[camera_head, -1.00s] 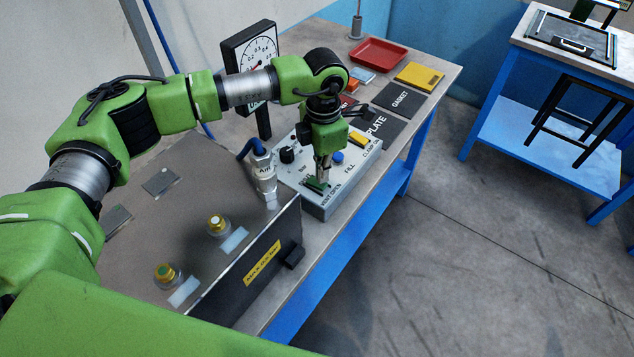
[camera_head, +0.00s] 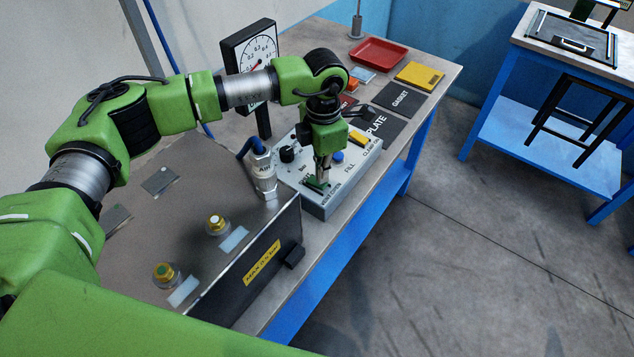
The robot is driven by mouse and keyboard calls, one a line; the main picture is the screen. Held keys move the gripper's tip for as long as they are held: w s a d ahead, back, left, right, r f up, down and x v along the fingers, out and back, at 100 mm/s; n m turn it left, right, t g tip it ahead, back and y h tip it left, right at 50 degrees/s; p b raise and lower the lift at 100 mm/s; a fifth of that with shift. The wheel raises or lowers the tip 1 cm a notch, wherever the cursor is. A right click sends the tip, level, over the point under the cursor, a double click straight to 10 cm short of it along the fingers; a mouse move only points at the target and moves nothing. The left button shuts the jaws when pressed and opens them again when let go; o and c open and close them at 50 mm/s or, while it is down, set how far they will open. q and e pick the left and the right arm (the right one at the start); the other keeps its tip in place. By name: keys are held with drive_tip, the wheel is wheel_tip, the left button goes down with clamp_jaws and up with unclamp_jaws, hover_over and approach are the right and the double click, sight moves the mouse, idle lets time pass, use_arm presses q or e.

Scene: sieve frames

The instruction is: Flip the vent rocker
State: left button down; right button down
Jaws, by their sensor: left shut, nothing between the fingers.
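The grey control box (camera_head: 335,197) stands on the bench in the middle of the view. Its green vent rocker (camera_head: 318,187) sits at the near left end, by the "VENT OPEN" lettering. My left gripper (camera_head: 323,180) points down, shut and empty, with its fingertips at the rocker; they hide part of it. I cannot tell whether they touch it or which way it is tipped. The box also carries a blue fill button (camera_head: 338,157), a yellow clamp rocker (camera_head: 359,138) and a black knob (camera_head: 287,154). My right gripper is not in view.
A dark panelled box (camera_head: 250,272) with a yellow "MAX" label stands close on the left. An air fitting (camera_head: 263,178) rises beside the control box. A dial gauge (camera_head: 250,62) stands behind. Dark plates, a yellow block (camera_head: 419,77) and a red tray (camera_head: 378,53) lie farther back.

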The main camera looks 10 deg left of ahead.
use_arm(q)
drive_tip(key=shift+f+b, duration=0.85)
drive_tip(key=shift+f, duration=0.15)
drive_tip(key=shift+r, duration=0.15)
drive_tip(key=shift+r+p, duration=0.55)
drive_tip(key=shift+r, duration=0.35)
drive_tip(key=shift+r+p, duration=1)
drive_tip(key=shift+r, duration=1.5)
